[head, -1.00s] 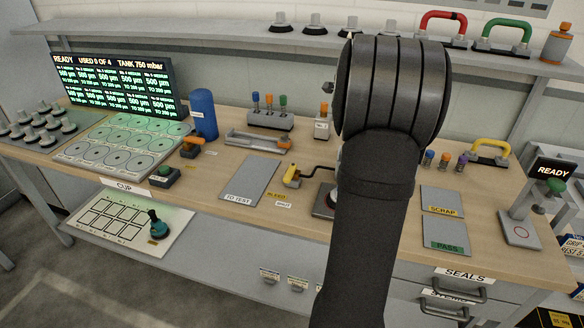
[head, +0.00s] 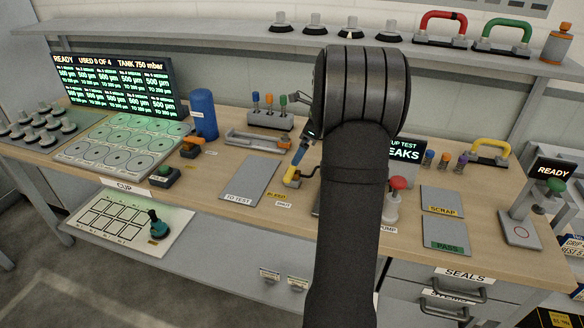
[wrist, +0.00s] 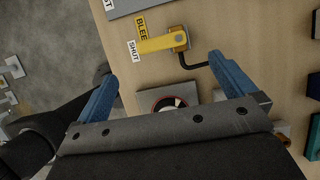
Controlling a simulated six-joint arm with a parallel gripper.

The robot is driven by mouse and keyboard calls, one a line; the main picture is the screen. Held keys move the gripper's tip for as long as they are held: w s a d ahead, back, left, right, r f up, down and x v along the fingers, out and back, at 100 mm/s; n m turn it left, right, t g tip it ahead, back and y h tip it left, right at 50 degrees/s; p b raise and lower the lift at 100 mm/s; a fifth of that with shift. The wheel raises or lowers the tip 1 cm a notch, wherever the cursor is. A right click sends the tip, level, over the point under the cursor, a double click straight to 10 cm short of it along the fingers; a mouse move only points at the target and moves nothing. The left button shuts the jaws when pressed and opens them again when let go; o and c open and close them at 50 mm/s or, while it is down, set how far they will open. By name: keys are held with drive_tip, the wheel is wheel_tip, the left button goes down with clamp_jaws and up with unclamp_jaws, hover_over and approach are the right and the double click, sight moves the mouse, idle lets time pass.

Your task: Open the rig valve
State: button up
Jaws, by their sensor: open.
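A yellow valve lever (head: 291,178) stands on the bench beside labels reading bleed and shut. In the wrist view the lever (wrist: 162,42) lies across the picture, its free end by the shut label (wrist: 133,50). A dark bent pipe (wrist: 194,62) runs from its pivot end. My gripper (wrist: 162,68) is open and empty, its two blue fingers apart, with the lever ahead of and between the fingertips in the picture. In the head view one blue finger (head: 300,152) shows just above the lever; my arm hides the other. I cannot tell whether the fingers touch it.
A round gauge (wrist: 172,102) sits below the lever in the wrist view. An orange valve (head: 191,148) stands by the blue tank (head: 203,115). A red-topped pump button (head: 397,184) and a test display (head: 405,149) are right of my arm. The to-test plate (head: 251,180) is bare.

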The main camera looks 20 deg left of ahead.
sight(288, 170)
drive_tip(key=x, duration=0.9)
drive_tip(key=shift+f, duration=0.25)
drive_tip(key=c, duration=1.3)
drive_tip(key=shift+a, duration=0.1)
drive_tip(key=shift+c, duration=0.2)
drive_tip(key=m, duration=0.1)
drive_tip(key=m+t, duration=0.1)
drive_tip(key=shift+a+m, duration=0.35)
drive_tip(key=shift+m, duration=0.05)
drive_tip(key=m, duration=0.1)
drive_tip(key=a+m+t, duration=0.1)
drive_tip(key=m, duration=0.1)
drive_tip(key=shift+m+h, duration=0.3)
drive_tip(key=m, duration=0.1)
drive_tip(key=m+t+h, duration=0.1)
drive_tip(key=m, duration=0.1)
drive_tip(key=w+a+m, duration=0.1)
drive_tip(key=m, duration=0.1)
drive_tip(key=shift+t+h, duration=0.4)
drive_tip(key=shift+a+m, duration=0.1)
drive_tip(key=shift+m, duration=0.3)
